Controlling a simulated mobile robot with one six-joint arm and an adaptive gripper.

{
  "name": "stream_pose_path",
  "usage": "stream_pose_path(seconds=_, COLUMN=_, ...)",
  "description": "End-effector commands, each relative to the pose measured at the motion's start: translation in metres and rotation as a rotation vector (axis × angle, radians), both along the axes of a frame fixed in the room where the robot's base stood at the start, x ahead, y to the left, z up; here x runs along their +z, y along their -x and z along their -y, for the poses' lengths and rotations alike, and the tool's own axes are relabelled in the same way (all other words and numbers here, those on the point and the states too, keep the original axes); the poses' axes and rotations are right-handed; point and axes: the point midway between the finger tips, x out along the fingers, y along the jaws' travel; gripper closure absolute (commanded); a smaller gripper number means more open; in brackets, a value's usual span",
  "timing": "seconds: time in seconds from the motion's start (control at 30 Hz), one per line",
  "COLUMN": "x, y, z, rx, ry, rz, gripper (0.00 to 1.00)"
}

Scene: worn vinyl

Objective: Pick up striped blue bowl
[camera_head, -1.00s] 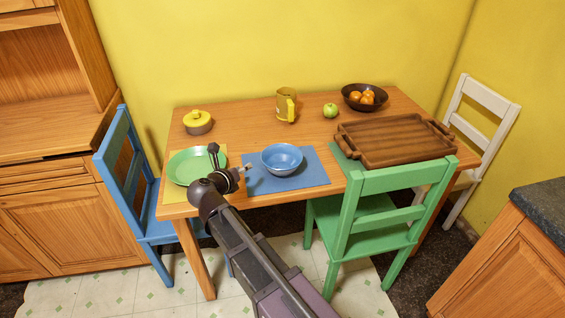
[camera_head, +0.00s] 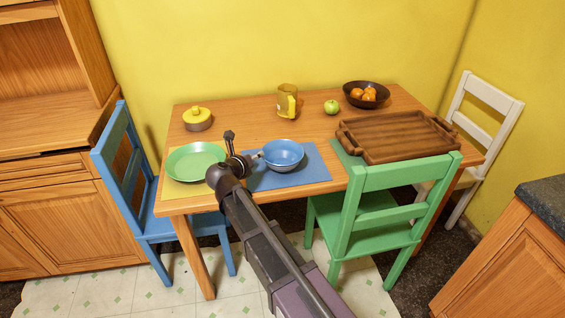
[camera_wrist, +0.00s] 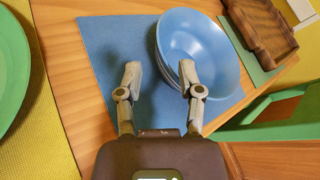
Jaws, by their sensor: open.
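The striped blue bowl (camera_head: 283,154) stands upright on a blue placemat (camera_head: 312,177) near the front of the wooden table. My gripper (camera_head: 257,156) is at the left side of the bowl in the head view. In the wrist view the bowl (camera_wrist: 200,48) is at the top right, with faint bands low on its outer side. My gripper (camera_wrist: 160,80) is open there, one finger over the bare placemat and the other at the bowl's near rim. I cannot tell whether that finger touches the bowl.
A green plate (camera_head: 195,160) lies on a yellow placemat to the left. A wooden tray (camera_head: 398,137) is to the right, behind a green chair (camera_head: 400,172).

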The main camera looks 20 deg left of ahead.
Motion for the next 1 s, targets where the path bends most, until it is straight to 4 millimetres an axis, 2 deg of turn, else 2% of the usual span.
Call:
stream_pose_path(seconds=0.13, x=-0.003, y=-0.009, z=0.001, rx=0.000, ry=0.000, rz=0.000, gripper=0.52)
stream_pose_path(seconds=0.57, x=-0.004, y=-0.012, z=0.001, rx=0.000, ry=0.000, rz=0.000, gripper=0.52)
stream_pose_path(seconds=1.0, x=-0.017, y=-0.053, z=0.003, rx=-0.001, ry=-0.001, rz=-0.001, gripper=0.52)
